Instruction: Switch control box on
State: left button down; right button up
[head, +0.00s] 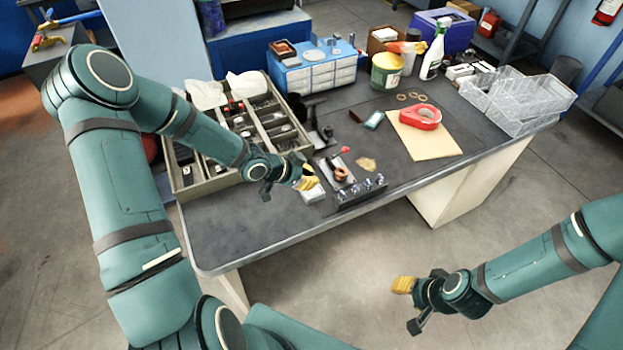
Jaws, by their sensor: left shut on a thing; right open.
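A small white box (314,194), which looks like the control box, is at the front edge of the dark bench top (240,228). My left gripper (306,182), with yellow finger pads, is shut at its back left; the fingers hide the contact, so which part they grip is unclear. Whether the box's switch is on or off cannot be seen. My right gripper (408,306) is open and empty, low over the floor in front of the bench.
Right of the box stands a dark strip with several silver knobs (362,190). A divided tray (190,185) is at left. Clear plastic bins (520,98) stand at the right end. The front left bench top is clear.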

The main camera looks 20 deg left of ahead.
pick_arm(q)
jog(key=p+v, duration=0.3)
jog(key=v, duration=0.3)
jog(key=shift+r, duration=0.65)
jog(key=shift+w+d, duration=0.1)
jog(key=shift+d, duration=0.05)
